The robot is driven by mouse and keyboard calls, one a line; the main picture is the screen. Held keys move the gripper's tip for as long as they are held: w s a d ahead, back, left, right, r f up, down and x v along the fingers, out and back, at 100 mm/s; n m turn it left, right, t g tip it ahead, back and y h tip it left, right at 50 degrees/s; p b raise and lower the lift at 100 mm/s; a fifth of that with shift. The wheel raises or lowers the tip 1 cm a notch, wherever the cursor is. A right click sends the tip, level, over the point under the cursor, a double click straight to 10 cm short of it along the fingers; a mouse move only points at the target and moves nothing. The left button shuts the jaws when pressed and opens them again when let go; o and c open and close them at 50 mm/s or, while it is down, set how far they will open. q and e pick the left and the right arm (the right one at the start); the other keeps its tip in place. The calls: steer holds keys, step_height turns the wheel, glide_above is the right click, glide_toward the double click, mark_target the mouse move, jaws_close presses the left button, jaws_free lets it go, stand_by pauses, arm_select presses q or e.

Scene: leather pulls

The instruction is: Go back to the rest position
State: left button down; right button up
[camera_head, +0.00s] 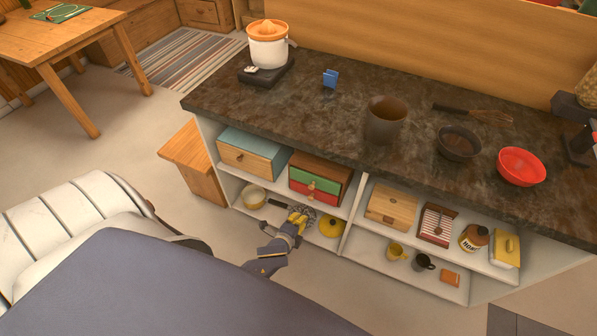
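One gripper (301,214) shows, grey and yellow, on an arm that emerges from behind a large blue-grey surface at the lower left; I take it as my left. It is low in front of the cabinet's lower left shelf, between a cream pan (254,197) with a dark handle and a yellow round item (331,226). Its fingers are small and blend with what is behind them, so I cannot tell whether they are open or touch the handle. My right gripper is out of view. A blue-topped drawer box (249,154) and a red and green drawer box (318,181) stand above it.
The dark countertop (340,118) overhangs the shelves. It carries a juicer (268,50), a brown pot (385,121), a dark bowl (458,143) and a red bowl (521,167). Open floor (130,145) lies farther left.

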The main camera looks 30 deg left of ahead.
arm_select(q)
steer(key=s+d+f+n+g+h, duration=0.15)
steer(key=s+f+n+g, duration=0.5)
steer(key=s+f, duration=1.1)
steer(key=s+f+n+g, duration=0.1)
steer(key=s+f, duration=0.3)
steer(key=s, duration=0.4)
steer(key=s+d+f+n+g, duration=0.1)
steer(key=s+f+n, duration=0.2)
steer(key=s+f, duration=0.2)
steer(key=s+f+n+g, duration=0.2)
steer(key=s+f, duration=0.3)
steer(key=s, duration=0.6)
steer(key=shift+s+d+f, duration=0.15)
steer(key=shift+s+d, duration=0.15)
steer(key=shift+s, duration=0.1)
